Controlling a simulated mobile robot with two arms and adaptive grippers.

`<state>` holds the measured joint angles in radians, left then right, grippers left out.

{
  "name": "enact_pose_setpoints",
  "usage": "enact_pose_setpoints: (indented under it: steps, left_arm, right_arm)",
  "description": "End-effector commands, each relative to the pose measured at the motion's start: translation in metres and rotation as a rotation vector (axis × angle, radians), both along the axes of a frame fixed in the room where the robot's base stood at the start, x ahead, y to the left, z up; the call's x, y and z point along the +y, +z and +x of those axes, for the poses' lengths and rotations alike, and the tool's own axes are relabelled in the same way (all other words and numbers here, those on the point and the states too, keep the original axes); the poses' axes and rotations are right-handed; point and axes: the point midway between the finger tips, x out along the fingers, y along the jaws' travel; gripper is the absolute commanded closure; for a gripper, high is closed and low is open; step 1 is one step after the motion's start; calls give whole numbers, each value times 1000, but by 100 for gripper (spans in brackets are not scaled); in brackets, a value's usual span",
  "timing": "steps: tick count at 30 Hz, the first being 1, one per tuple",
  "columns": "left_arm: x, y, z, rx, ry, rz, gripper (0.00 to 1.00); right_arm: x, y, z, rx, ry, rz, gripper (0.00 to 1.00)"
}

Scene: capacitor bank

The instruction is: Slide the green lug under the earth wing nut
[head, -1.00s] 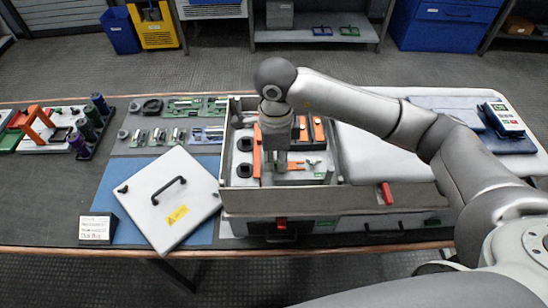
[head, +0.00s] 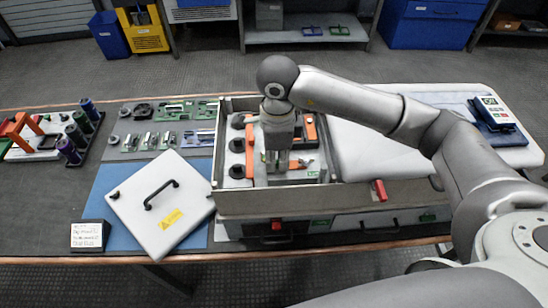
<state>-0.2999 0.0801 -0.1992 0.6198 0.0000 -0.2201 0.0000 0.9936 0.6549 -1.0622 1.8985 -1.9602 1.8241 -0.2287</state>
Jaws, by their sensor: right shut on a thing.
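The open grey cabinet (head: 262,204) stands on the bench in the middle of the head view. My right gripper (head: 277,168) points down inside it, over the front part of the interior. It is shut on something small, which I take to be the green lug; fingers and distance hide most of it. Small metal fittings (head: 303,163) lie just right of the fingers. I cannot tell the earth wing nut apart among them, nor whether the lug touches it. My left gripper is not in view.
Black round parts (head: 237,145) and orange bars (head: 249,150) stand close to the gripper inside the cabinet walls. A white cover with a handle (head: 160,205) lies at left, beside a small sign (head: 90,235). Colored cylinders (head: 75,135) stand at far left.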

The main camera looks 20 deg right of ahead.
Motion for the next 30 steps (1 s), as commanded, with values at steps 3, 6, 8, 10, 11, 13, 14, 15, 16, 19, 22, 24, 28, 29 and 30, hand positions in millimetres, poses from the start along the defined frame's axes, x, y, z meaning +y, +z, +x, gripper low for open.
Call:
enact_pose_setpoints:
  steps: [3, 6, 8, 10, 11, 13, 14, 15, 16, 19, 22, 24, 28, 29, 30]
  left_arm:
    - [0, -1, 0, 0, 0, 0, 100]
    - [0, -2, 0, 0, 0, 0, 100]
    - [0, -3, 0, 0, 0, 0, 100]
    - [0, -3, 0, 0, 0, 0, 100]
    - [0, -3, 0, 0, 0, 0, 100]
    - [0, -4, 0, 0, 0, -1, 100]
    - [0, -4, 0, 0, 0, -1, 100]
    - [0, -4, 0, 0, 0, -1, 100]
    - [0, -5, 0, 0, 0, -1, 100]
    - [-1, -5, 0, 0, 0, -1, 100]
    - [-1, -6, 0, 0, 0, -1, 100]
    - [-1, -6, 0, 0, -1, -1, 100]
    - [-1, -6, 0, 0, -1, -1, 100]
    - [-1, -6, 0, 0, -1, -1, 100]
    - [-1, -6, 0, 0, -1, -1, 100]
  right_arm:
    - [-3, 0, 0, -1, 0, 0, 100]
    - [-4, 0, -1, -1, 0, 0, 100]
    - [-6, 0, -1, -1, 0, 0, 100]
    - [-7, 0, -2, -1, 0, 0, 100]
    - [-8, 0, -2, -1, -1, 0, 100]
    - [-9, 0, -2, -1, -1, 0, 100]
    - [-10, 0, -2, -1, -1, 0, 100]
    - [-10, 0, -2, -1, -1, 0, 100]
    - [-11, 0, -3, -1, -1, 0, 100]
    - [-13, 0, -3, -1, -1, 0, 100]
    - [-14, 0, -4, -1, -1, 1, 100]
    - [-15, 0, -4, -1, -1, 1, 100]
    - [-16, 0, -4, 0, -1, 0, 100]
    - [-16, 0, -4, 0, -1, -1, 100]
    - [-16, 0, -4, 0, -1, -1, 100]
